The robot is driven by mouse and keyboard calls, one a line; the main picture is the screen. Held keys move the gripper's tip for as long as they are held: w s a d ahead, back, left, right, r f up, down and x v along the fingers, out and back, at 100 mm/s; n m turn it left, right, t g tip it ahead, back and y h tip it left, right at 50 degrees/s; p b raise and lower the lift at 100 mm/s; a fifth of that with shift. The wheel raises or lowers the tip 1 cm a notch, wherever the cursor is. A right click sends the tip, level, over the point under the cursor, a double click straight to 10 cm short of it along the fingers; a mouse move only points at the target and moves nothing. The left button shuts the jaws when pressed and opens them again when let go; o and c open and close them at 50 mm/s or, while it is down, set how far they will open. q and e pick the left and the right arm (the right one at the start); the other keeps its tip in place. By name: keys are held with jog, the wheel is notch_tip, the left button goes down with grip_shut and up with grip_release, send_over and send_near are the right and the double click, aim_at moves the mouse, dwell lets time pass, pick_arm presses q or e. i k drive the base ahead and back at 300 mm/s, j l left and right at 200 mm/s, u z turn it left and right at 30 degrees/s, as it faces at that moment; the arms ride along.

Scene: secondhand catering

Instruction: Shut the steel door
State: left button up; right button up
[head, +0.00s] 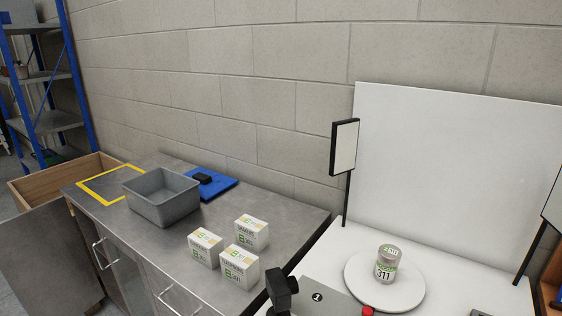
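A grey steel panel (45,262) stands out from the left end of the steel counter (270,212), at the lower left of the head view. It looks like a door swung open, but its hinge side and lower part are not clear. The counter's front has bar handles (97,255) and a darker part (128,282) between them; I cannot tell whether that part is an opening. Neither of my grippers is in view.
On the counter are a grey bin (160,207), a blue board (222,187) and three white boxes (240,266). A wooden-sided box (98,164) is behind the panel. On the right, a labelled can (386,266) stands on a white disc (357,284). A blue shelf rack (70,65) is far left.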

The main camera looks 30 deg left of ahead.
aim_at(44, 261)
jog(key=k+j, duration=0.1)
jog(key=j, duration=0.95)
jog(key=k+j+z, duration=0.1)
jog(key=j, duration=0.45)
jog(key=k+j, duration=0.15)
jog(key=j, duration=0.9)
jog(key=k+j+z, duration=0.1)
jog(key=j, duration=0.4)
jog(key=k+j, duration=0.15)
jog(key=j, duration=0.3)
jog(key=k+j+z, duration=0.1)
jog(key=j, duration=0.35)
jog(key=k+j, duration=0.15)
jog(key=j, duration=0.25)
jog(key=k+j, duration=0.15)
jog(key=j, duration=0.3)
jog(key=k+j+z, duration=0.1)
jog(key=j, duration=0.35)
jog(key=k+j, duration=0.25)
jog(key=j, duration=0.15)
jog(key=k+j, duration=0.15)
jog(key=j, duration=0.3)
jog(key=k+j+z, duration=0.1)
jog(key=j, duration=0.3)
jog(key=k, duration=0.05)
